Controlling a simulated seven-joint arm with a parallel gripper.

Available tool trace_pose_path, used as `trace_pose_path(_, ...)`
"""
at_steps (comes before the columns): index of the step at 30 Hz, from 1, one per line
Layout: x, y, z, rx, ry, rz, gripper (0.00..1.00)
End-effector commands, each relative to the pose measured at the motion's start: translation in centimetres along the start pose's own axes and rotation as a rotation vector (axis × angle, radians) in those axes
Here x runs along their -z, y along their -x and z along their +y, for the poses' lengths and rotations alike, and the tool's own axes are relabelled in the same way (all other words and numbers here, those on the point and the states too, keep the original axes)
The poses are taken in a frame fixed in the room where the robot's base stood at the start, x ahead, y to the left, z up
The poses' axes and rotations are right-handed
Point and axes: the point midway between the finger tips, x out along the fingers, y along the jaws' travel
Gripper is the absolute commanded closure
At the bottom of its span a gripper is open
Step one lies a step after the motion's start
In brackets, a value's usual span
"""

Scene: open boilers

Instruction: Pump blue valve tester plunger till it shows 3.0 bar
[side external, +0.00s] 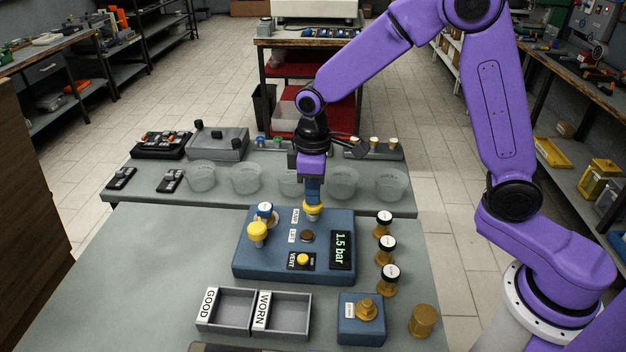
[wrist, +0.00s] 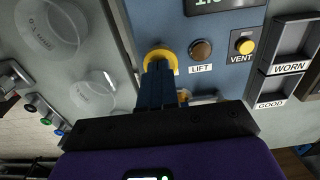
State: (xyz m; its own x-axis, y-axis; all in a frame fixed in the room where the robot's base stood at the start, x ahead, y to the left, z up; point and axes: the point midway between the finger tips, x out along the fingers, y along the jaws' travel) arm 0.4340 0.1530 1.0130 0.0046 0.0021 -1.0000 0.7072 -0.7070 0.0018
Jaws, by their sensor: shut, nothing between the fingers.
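The blue valve tester (side external: 250,262) sits on the grey table, and its display (side external: 341,249) reads 1.5 bar. Its yellow plunger knob (side external: 313,213) is at the back edge, by a label. My gripper (side external: 313,201) is shut and empty, pointing down right over the knob. In the wrist view the shut fingers (wrist: 158,68) overlap the yellow knob (wrist: 160,53) and hide part of it; I cannot tell for sure whether they touch. A yellow VENT button (side external: 303,259) and a brown LIFT button (side external: 306,236) are on the tester's top.
A yellow-capped fitting (side external: 257,232) and a white-topped valve (side external: 265,212) stand at the tester's left. Several white-topped valves (side external: 386,249) stand to its right. GOOD (side external: 230,306) and WORN (side external: 282,311) trays lie in front. Clear cups (side external: 247,178) stand behind.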

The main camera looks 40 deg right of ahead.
Motion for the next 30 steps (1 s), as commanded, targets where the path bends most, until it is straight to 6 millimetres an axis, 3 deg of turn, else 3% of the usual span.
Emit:
trace_pose_path(6, -0.1, -0.5, -0.1, 0.003, 0.001, -0.007, 1.00)
trace_pose_path(11, -0.1, 0.4, -0.1, 0.002, 0.000, -0.006, 1.00)
trace_pose_path(30, 0.1, 12.4, 0.0, -0.001, 0.000, 0.004, 1.00)
